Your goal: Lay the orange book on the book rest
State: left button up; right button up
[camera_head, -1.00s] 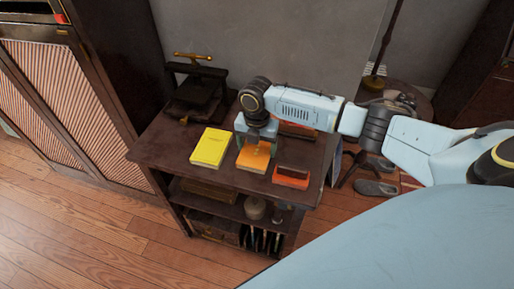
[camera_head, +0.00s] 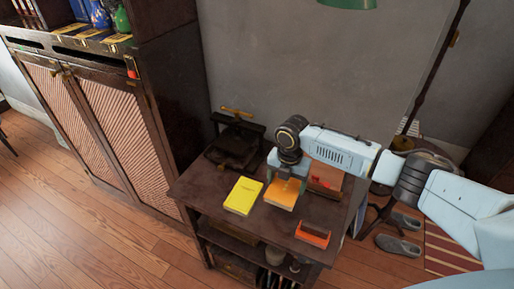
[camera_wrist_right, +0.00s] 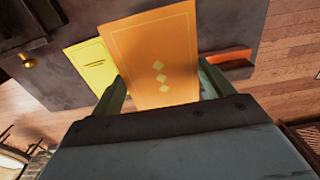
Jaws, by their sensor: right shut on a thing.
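The orange book (camera_head: 283,194) is between the fingers of my right gripper (camera_head: 287,181), which is shut on it. It looks to be slightly above the dark table, beside the yellow book. In the right wrist view the orange book (camera_wrist_right: 152,62), with pale diamond marks on its cover, fills the space between the two fingers (camera_wrist_right: 162,90). A sloped reddish-brown board (camera_head: 326,177), perhaps the book rest, stands behind my right gripper and is partly hidden by the arm. My left gripper is not in view.
The yellow book (camera_head: 243,196) lies left of the orange one. An orange-red open holder (camera_head: 313,235) stands at the table's front right. A dark press (camera_head: 237,148) stands at the back left. The dark table top (camera_head: 205,188) is bare near its left edge.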

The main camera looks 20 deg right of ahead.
jog(key=shift+a+r+m, duration=0.35)
jog(key=shift+r+m, duration=0.2)
jog(key=shift+m, duration=0.05)
jog(key=s+a+r+m, duration=0.2)
jog(key=a+r+m, duration=0.2)
jog(key=r+m, duration=0.4)
jog(key=s+a+r+m, duration=0.3)
jog(key=r+m, duration=0.6)
jog(key=m, duration=0.8)
jog(key=shift+s+a+b, duration=0.35)
jog(key=shift+a+b, duration=0.1)
jog(key=shift+a, duration=0.4)
jog(key=shift+f, duration=0.1)
